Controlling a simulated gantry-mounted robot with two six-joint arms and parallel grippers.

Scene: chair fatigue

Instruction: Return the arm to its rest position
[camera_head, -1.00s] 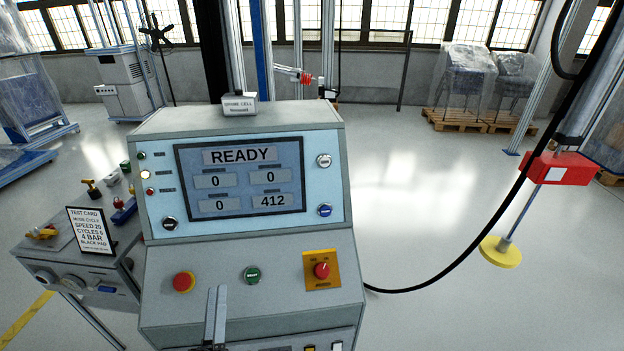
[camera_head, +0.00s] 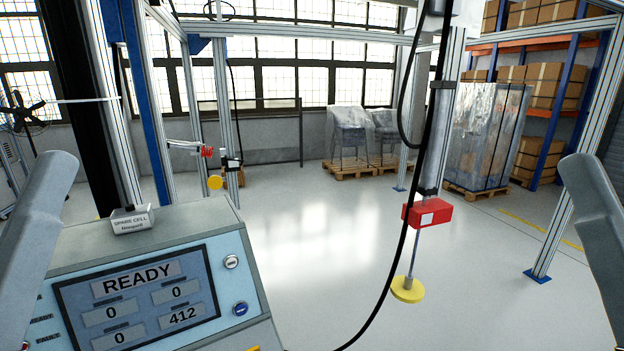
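A grey link of my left arm (camera_head: 38,225) rises along the left edge, in front of the control console (camera_head: 150,250). A grey link of my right arm (camera_head: 597,235) rises along the right edge. Neither gripper's fingers show in this view, so I cannot see whether they are open or shut. Both links appear clear of the objects around them.
The console screen (camera_head: 135,298) reads READY, with 412 at lower right. A red block (camera_head: 428,214) on a rod with a yellow disc (camera_head: 407,290) hangs from the frame. A black cable (camera_head: 392,275) loops nearby. Open floor lies in the middle.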

